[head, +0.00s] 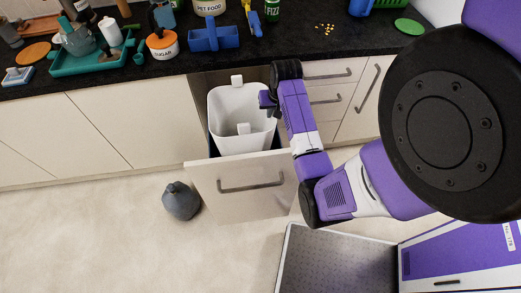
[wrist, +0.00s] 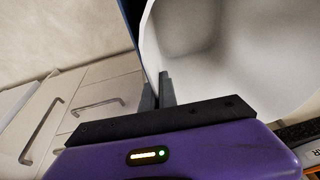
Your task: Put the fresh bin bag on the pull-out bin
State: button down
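The fresh bin bag (head: 232,136) looks like a white, open-topped liner with a white tab at the back and another at the front. It stands upright in the pulled-out drawer (head: 240,187), its rim above the drawer front. A dark blue edge, apparently the pull-out bin (head: 213,147), shows beside it; most of the bin is hidden. My gripper (head: 267,99) is at the bag's right rim. In the wrist view, the gripper's fingers (wrist: 158,88) are close together with the white wall of the bag (wrist: 215,60) between them, seemingly pinching it.
A dark grey tied bag (head: 181,201) lies on the floor left of the drawer. The black worktop (head: 120,75) behind holds a teal tray (head: 92,57), a sugar jar (head: 162,44), a blue caddy (head: 213,37) and other items. The floor at left is clear.

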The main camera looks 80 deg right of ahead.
aim_at(275, 128)
notch_tip(275, 128, down, 17)
jog(key=shift+r, duration=0.15)
jog(key=c, duration=2.1)
grip_release()
jog(key=shift+o, duration=0.8)
jog(key=v, duration=1.2)
jog(key=shift+p, duration=0.3)
